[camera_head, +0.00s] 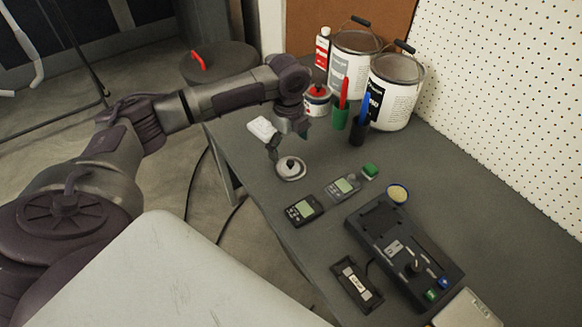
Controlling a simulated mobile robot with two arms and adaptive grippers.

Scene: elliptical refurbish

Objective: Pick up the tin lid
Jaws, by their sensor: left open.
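A small round disc with a pale tan face and a blue rim, which looks like the tin lid (397,193), lies flat on the grey table, just above the dark device. My right gripper is not in view.
Two large paint cans (396,92), a small red-topped tin (318,98) and pen cups (359,132) stand at the back. Two handheld meters (343,187), a green block (370,172) and a dark device (405,255) lie near the lid.

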